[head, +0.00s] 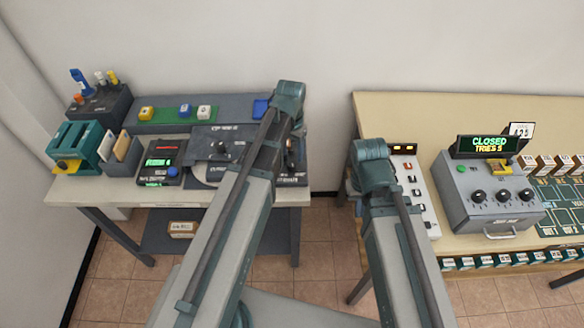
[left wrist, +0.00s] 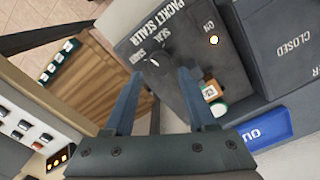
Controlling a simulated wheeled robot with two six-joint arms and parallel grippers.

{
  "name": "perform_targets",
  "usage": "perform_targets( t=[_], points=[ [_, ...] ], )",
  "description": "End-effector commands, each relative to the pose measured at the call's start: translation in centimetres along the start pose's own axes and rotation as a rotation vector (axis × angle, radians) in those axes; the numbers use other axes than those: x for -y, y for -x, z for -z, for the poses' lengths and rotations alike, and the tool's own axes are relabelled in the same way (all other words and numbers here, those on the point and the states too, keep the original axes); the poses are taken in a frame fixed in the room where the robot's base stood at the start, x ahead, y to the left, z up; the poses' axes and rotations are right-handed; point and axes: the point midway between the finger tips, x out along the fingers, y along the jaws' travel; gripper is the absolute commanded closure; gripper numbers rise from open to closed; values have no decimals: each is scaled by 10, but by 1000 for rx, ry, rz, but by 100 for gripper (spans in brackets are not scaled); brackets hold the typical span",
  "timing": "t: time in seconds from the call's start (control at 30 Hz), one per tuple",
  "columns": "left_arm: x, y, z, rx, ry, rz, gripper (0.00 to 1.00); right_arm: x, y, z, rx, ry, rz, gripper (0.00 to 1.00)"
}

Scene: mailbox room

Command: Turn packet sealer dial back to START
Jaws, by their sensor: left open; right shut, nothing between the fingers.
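The dark grey packet sealer shows in the left wrist view (left wrist: 172,35), with its name printed on top. Its dark dial (left wrist: 153,62) has a small white mark and sits by the SEAL and START labels; which label it points to is unclear. My left gripper (left wrist: 160,78) is open and empty, with its blue fingertips at either side of the dial's near edge; contact is unclear. In the head view, my left arm mostly covers the sealer (head: 293,181) at the left table's right end. My right gripper (head: 353,184) is by the right table's left edge, mostly hidden by its own wrist.
A lamp (left wrist: 213,40) glows by the ON label. A small orange-labelled block (left wrist: 210,90) and a green-and-white round piece (left wrist: 218,107) are near the right finger. A blue OUT tray (left wrist: 265,135) lies beside them. Floor separates the two tables.

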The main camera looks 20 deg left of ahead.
Motion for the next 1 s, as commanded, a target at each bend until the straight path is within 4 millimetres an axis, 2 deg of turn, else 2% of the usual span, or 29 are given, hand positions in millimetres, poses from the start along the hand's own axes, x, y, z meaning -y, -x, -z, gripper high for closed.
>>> perform_targets(
  t=[0.03,0.23,0.4,0.67,0.9,1.0],
  points=[
    [0,-15,0,0,0,0,43,1,-15,1,0,0,0,100],
    [0,-38,0,0,0,0,43,4,-38,2,0,0,0,100],
    [0,-45,0,0,0,0,43,4,-44,3,0,0,0,100],
    [0,-44,0,0,0,0,43,4,-43,2,0,0,0,100],
    [0,-44,0,0,0,0,86,4,-43,2,0,0,0,100],
    [0,-44,0,0,0,0,100,4,-43,2,0,0,0,100]
  ],
)
